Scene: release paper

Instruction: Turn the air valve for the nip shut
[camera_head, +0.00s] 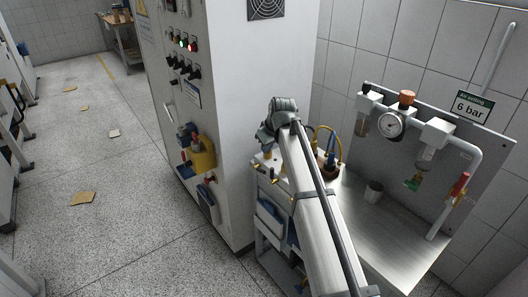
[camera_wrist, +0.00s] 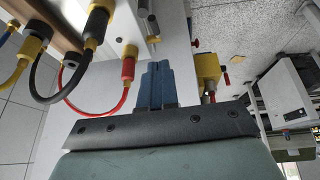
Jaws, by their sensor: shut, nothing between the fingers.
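A valve with a red handle (camera_head: 460,184) sits on the grey pipe at the right of the air panel (camera_head: 487,160), below the "6 bar" sign (camera_head: 470,108). A green fitting (camera_head: 413,183) hangs under the filter unit to its left. I cannot read which one serves the nip. In the wrist view, the two blue fingers of my gripper (camera_wrist: 157,68) are together with nothing between them. In the head view, my wrist is beside the white cabinet, well left of the red handle; its fingertips are hidden there.
Cables with yellow collars (camera_wrist: 126,68) are close left of my fingers in the wrist view. A yellow box (camera_head: 203,153) is on the white cabinet (camera_head: 265,60). Scraps lie on the open floor.

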